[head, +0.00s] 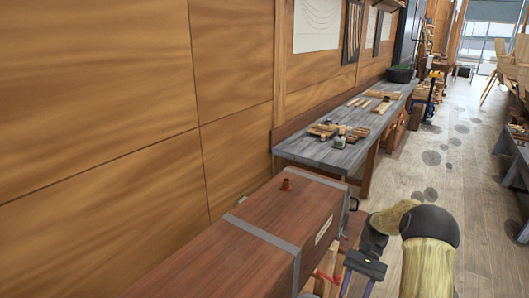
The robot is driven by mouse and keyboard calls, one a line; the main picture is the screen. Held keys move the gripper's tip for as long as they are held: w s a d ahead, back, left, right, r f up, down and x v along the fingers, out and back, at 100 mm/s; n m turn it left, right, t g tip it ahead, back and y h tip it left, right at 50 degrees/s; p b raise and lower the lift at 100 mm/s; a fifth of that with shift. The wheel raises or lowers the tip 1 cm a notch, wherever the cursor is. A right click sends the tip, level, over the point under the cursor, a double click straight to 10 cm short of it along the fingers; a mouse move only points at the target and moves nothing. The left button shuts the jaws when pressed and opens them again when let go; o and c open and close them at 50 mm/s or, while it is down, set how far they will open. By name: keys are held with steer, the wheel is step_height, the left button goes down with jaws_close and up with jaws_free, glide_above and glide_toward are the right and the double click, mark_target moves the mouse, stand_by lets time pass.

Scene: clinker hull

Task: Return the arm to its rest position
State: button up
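My arm reaches in from the lower right of the head view, with straw-coloured links and black joints. It is bent, and its end points down beside the right end of a reddish-brown wooden chest (215,262). My gripper (357,287) is a dark bar with two fingers hanging apart from it. It looks open, and I see nothing held between the fingers. The fingertips run to the bottom edge of the picture, so what lies below them is hidden.
Something red (326,276) is close to my gripper's left. A grey workbench (325,155) with tools and wood pieces runs along the panelled wall (130,80).

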steer(key=s+a+r+n+t+h, duration=0.2)
steer(key=s+a+r+t+h, duration=0.1)
steer(key=s+t, duration=0.3)
steer(key=s+a+r+n+t+h, duration=0.2)
steer(key=s+a+r+t+h, duration=0.1)
steer(key=s+a+r+t, duration=0.1)
steer(key=s+a+t, duration=0.1)
steer(key=s+a, duration=0.1)
steer(key=s, duration=0.1)
steer(key=shift+a+r+n+t, duration=0.2)
steer(key=shift+r+n+t, duration=0.1)
steer(key=shift+r+t, duration=0.1)
steer(key=shift+w, duration=0.1)
stand_by(0.7)
steer(key=shift+d, duration=0.15)
steer(key=shift+s, duration=0.2)
stand_by(0.3)
